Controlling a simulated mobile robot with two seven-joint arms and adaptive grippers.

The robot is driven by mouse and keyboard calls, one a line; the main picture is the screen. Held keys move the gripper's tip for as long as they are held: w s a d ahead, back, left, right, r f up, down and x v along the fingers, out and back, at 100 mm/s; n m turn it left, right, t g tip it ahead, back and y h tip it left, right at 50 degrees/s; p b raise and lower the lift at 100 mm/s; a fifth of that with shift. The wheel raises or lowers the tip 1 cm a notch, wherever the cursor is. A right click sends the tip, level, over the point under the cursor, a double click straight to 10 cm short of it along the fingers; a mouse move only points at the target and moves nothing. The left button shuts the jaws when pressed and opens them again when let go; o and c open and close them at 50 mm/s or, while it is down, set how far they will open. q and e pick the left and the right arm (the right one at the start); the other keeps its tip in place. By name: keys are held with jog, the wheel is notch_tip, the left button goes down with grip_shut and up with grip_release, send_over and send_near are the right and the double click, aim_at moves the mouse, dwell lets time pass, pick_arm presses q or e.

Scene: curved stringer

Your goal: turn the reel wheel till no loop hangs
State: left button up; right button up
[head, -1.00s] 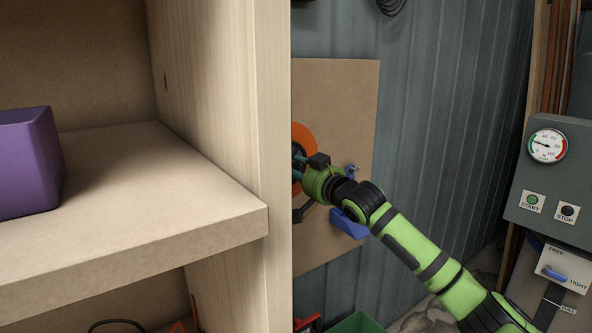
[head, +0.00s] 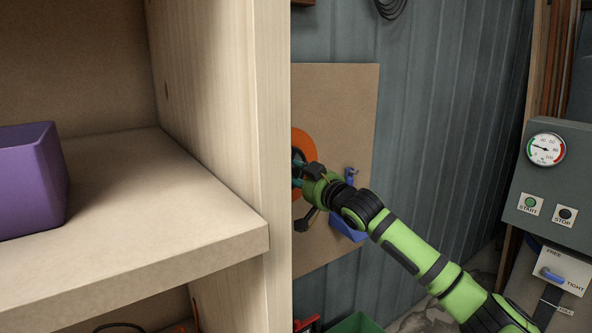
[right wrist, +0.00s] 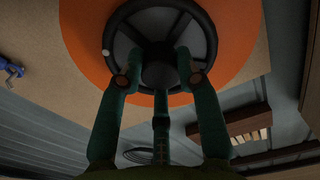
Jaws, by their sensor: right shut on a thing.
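The orange reel (head: 304,150) is on a brown board and is partly hidden behind the shelf's edge in the head view. In the right wrist view its orange face (right wrist: 245,30) surrounds a black spoked wheel (right wrist: 160,14). My right gripper (head: 299,175) reaches the reel from the right. In the right wrist view its teal fingers (right wrist: 158,70) are shut on the wheel around its hub. I cannot see any hanging loop. My left gripper is not in view.
A wooden shelf unit (head: 225,120) with a purple bin (head: 30,180) fills the left. The brown board (head: 345,100) carries a blue bracket (head: 348,228). A grey panel with a gauge (head: 545,149), START and STOP buttons and a blue lever (head: 553,275) stands at right.

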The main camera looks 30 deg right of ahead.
jog(key=n+p, duration=0.1)
jog(key=n, duration=0.1)
jog(key=n+p, duration=0.2)
jog(key=shift+f+n, duration=0.2)
jog(key=shift+n, duration=0.1)
jog(key=n+p, duration=0.3)
jog(key=n, duration=0.2)
jog(key=n+p, duration=0.3)
jog(key=n, duration=0.3)
jog(key=n+p, duration=0.1)
jog(key=n, duration=0.3)
jog(key=shift+d+n, duration=0.1)
jog(key=shift+n, duration=0.3)
jog(key=shift+r+p, duration=0.15)
jog(key=shift+p, duration=0.15)
jog(key=o, duration=1.1)
jog(key=shift+o, duration=0.2)
